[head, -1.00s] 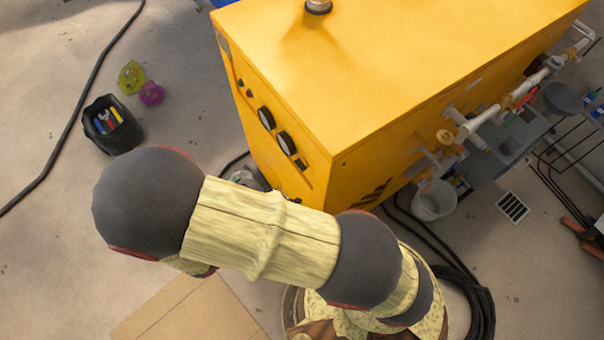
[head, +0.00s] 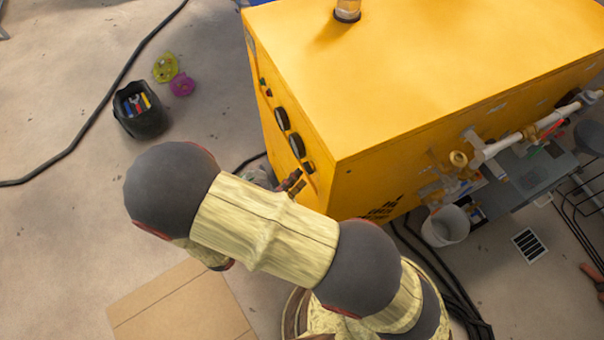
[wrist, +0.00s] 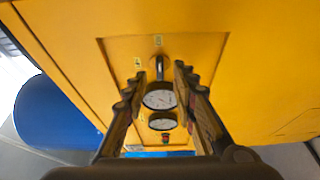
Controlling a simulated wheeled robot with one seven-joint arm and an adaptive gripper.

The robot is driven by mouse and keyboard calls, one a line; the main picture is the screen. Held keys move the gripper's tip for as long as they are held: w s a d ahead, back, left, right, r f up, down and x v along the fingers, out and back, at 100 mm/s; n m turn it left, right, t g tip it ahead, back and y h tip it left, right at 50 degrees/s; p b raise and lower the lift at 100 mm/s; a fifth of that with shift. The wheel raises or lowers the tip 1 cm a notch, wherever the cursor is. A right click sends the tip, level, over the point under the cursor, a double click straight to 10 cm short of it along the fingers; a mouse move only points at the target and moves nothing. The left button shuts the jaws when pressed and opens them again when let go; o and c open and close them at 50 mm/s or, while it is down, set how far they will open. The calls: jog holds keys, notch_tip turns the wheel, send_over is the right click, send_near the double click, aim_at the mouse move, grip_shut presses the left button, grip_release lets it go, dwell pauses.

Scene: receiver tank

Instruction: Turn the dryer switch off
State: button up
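The dryer is a big yellow cabinet (head: 400,75) with a control panel on its narrow left face. In the wrist view, a dark switch lever (wrist: 160,66) stands out from the panel above two round gauges. My gripper (wrist: 160,74) is open and empty, with one finger on each side of the lever. I cannot tell whether either finger touches it. In the head view, my gripper (head: 293,182) shows small at the lower end of the panel, partly hidden behind my arm.
The upper gauge (wrist: 160,97) and lower gauge (wrist: 162,121) sit close to the lever. A blue cylinder (wrist: 55,112) stands at left in the wrist view. On the floor are a black tool bucket (head: 140,110), a cardboard sheet (head: 180,305) and black hoses.

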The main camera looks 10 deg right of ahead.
aim_at(306, 170)
jog(key=shift+b+x, duration=0.3)
jog(key=shift+x, duration=1.35)
jog(key=shift+c, duration=0.6)
grip_shut()
